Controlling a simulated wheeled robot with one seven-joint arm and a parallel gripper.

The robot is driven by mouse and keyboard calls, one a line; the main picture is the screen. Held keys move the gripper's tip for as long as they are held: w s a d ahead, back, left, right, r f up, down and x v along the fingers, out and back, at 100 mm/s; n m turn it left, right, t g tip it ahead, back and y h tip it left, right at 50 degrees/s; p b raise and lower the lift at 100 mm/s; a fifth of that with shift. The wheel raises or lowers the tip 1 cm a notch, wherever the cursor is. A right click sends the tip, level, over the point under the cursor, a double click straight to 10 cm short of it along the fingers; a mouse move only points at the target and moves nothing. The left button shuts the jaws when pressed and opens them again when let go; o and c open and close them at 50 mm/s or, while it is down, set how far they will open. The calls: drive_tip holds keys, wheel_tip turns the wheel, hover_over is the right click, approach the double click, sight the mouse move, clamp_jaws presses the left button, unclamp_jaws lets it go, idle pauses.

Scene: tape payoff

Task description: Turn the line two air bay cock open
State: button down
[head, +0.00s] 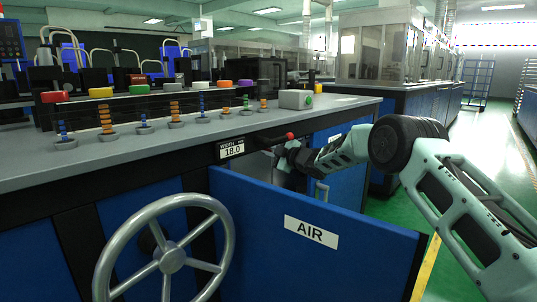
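The blue door (250,215) with a white AIR label (311,232) stands swung open from the bench front. My gripper (283,157) is small in the head view, at the upper edge of the bay opening behind this door. My arm reaches in from the right, over the door. I cannot make out the air cock; the inside of the bay is mostly hidden by the door and my gripper. Whether the gripper fingers are open or shut, or touch anything, does not show clearly.
A black lever with a red knob (290,136) sticks out at the counter edge, close above my gripper. A large grey handwheel (170,258) stands at front left. A WIDTH 18.0 display (231,149) is on the bench front.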

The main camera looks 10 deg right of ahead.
drive_tip(key=shift+n, duration=0.3)
drive_tip(key=c, duration=1.4)
unclamp_jaws()
drive_tip(key=p+v, duration=0.3)
drive_tip(key=v, duration=1.4)
drive_tip(key=shift+d+p, duration=0.15)
drive_tip(key=shift+p, duration=0.15)
drive_tip(key=shift+s, duration=0.1)
